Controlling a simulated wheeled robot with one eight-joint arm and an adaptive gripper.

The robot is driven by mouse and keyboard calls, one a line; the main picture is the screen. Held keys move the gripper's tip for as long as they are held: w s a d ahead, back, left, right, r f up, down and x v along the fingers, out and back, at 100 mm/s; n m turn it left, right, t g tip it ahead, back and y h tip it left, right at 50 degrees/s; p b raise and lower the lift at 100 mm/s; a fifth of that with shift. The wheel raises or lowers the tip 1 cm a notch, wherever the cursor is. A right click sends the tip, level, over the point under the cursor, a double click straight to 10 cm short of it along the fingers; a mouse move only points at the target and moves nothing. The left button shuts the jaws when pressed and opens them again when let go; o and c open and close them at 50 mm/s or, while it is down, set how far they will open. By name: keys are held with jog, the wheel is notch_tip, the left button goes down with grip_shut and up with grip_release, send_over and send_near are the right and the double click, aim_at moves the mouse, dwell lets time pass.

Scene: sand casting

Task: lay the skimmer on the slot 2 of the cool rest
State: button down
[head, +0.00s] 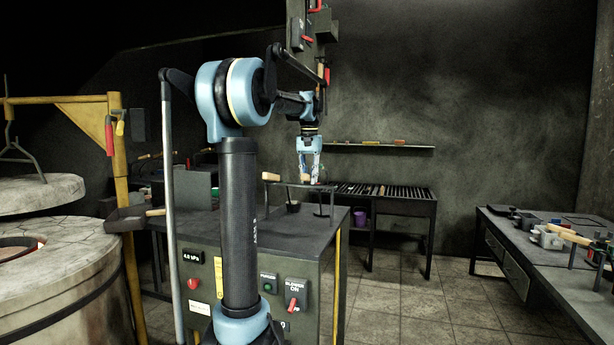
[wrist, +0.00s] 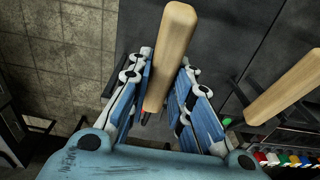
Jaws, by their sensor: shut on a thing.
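My gripper (head: 309,172) hangs pointing down over the dark cabinet top, just above a low dark metal rest (head: 303,186) with legs. In the wrist view my gripper (wrist: 158,105) is closed around a tool with a pale wooden handle (wrist: 172,45), which I take for the skimmer. Its handle sticks out past the fingers, and its working end is hidden. A second wooden handle (wrist: 285,90) lies to its right, apart from the fingers. In the head view a wooden handle (head: 271,176) shows at the rest's left end. Slot numbers cannot be read.
The control cabinet (head: 200,255) stands below the rest. A slatted dark table (head: 400,192) is behind. A bench (head: 540,262) with another wooden-handled tool (head: 568,236) is at right. A round furnace (head: 65,285) is at left. Tiled floor (head: 420,300) lies between.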

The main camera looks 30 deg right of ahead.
jog(key=shift+f, duration=0.2)
dwell(0.7)
jog(key=c, duration=1.4)
grip_release()
jog(key=shift+o, duration=0.2)
notch_tip(320, 180, up, 12)
jog(key=shift+s+a, duration=0.15)
jog(key=shift+a+f, duration=0.1)
